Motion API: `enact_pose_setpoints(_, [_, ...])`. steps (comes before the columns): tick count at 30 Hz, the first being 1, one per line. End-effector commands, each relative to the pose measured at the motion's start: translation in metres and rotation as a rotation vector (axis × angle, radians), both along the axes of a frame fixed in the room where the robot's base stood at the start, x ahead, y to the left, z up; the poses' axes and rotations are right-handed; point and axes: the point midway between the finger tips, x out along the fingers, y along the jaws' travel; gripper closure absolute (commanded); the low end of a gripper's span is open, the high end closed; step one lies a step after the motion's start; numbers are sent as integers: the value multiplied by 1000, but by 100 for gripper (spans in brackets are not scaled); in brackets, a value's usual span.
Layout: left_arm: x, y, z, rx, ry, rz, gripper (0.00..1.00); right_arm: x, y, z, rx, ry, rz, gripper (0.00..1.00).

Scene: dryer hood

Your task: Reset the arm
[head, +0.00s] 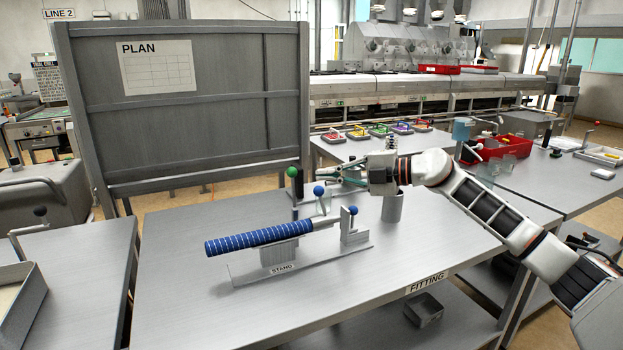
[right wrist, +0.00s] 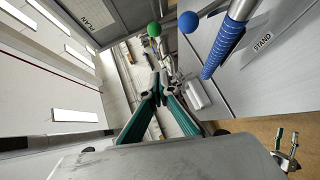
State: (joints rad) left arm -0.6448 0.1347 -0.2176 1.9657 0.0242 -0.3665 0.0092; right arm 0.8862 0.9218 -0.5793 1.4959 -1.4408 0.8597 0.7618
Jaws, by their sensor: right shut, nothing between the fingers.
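My right gripper (head: 345,172) reaches in from the right above the steel table. Its green fingers are closed together with nothing between them, as the right wrist view (right wrist: 160,88) also shows. Below and left of it, a blue striped bar (head: 245,240) lies across a grey stand (head: 325,258) labelled STAND. A green ball (head: 292,172) and a blue ball (head: 318,190) show beside the gripper, apart from its fingertips in the head view. My left gripper does not show in the head view.
A grey cup (head: 392,208) stands under my right wrist. A tall grey panel with a PLAN sheet (head: 158,66) rises behind the table. Coloured pieces (head: 380,130) and a red bin (head: 508,147) sit on the rear table.

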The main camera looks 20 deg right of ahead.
Motion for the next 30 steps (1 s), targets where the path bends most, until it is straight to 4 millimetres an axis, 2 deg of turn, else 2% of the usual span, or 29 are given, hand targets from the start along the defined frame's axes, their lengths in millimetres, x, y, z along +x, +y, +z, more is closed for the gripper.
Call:
enact_pose_setpoints(6, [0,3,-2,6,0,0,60,-6,-6,2,0,0,0,100])
enact_pose_setpoints(9, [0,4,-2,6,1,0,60,-7,0,-1,10,-10,5,100])
enact_pose_setpoints(11, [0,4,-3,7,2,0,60,-8,12,-4,30,-31,14,100])
enact_pose_setpoints(18, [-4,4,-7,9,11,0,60,-27,84,-23,258,-196,-33,100])
enact_pose_setpoints(21, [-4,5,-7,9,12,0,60,-39,95,-31,371,-243,-129,100])
enact_pose_setpoints(26, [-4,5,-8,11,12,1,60,-60,85,-60,514,-244,-355,100])
enact_pose_setpoints(30, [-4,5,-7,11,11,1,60,-86,58,-105,579,-168,-601,100])
